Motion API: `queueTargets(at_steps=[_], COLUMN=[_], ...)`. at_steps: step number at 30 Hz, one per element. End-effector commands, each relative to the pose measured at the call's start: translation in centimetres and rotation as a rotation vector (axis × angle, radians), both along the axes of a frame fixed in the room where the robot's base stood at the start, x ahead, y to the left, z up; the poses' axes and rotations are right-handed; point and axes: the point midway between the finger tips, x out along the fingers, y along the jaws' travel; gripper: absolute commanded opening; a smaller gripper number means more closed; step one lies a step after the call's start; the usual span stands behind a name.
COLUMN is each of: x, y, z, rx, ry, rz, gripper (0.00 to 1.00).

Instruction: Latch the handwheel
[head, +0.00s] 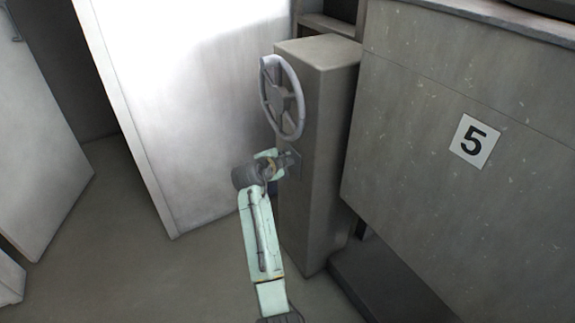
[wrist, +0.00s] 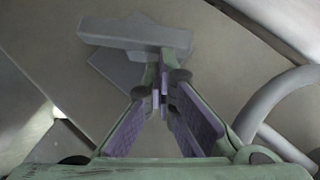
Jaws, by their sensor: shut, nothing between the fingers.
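The handwheel (head: 283,98) is a pale grey spoked ring on the side face of a tall grey pedestal (head: 325,150). Part of its rim (wrist: 268,98) shows at the right of the wrist view. Below the wheel is a latch, seen in the wrist view as a grey bar (wrist: 125,34) over a square plate (wrist: 112,66). My gripper (head: 288,160) is at the pedestal face, just under the wheel. In the wrist view my gripper (wrist: 165,85) is shut and empty, its tips close to the bar's right part. I cannot tell whether they touch it.
A large grey cabinet marked 5 (head: 473,140) stands at the right, with a dark low step (head: 385,275) at its foot. A white panel (head: 185,110) stands behind and left of the pedestal. Open floor (head: 130,270) lies at the lower left.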

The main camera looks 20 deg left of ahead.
Motion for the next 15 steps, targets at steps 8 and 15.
queueTargets(at_steps=[8, 15], x=[0.6, 1.1], y=[1.0, 1.6], z=[0.5, 0.5], rx=[-0.153, -0.280], ry=[0.121, 0.220], rz=[0.003, 0.003], gripper=[0.00, 0.00])
